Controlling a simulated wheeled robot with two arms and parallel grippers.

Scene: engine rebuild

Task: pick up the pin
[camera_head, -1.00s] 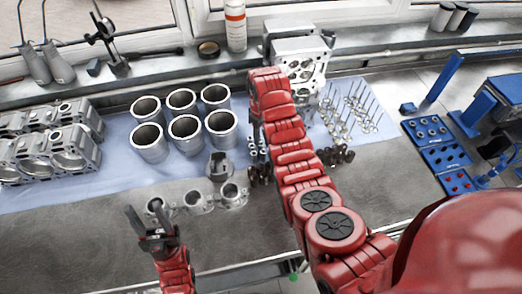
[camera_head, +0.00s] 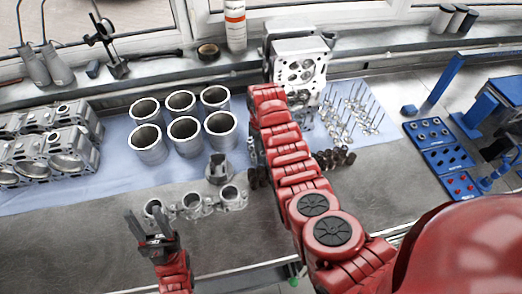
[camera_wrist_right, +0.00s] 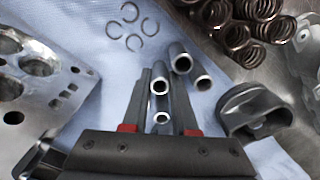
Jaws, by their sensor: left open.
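Several hollow metal pins stand close together on the blue cloth in the right wrist view, among them one pin (camera_wrist_right: 160,86) between my fingers, one (camera_wrist_right: 180,60) just beyond and one (camera_wrist_right: 203,82) to the right. My right gripper (camera_wrist_right: 163,85) is open, its dark fingers with red pads pointing down among the pins. Whether the fingers touch a pin is unclear. In the head view my right arm hides that gripper and the pins. My left gripper (camera_head: 146,218) is open and empty near the front of the bench.
A piston (camera_wrist_right: 255,108) lies right of the pins, coil springs (camera_wrist_right: 245,25) beyond it, and rings (camera_wrist_right: 132,28) on the cloth. A cylinder head (camera_wrist_right: 35,85) is close on the left. In the head view, cylinder liners (camera_head: 181,133) stand left of my right arm, valves (camera_head: 352,112) right.

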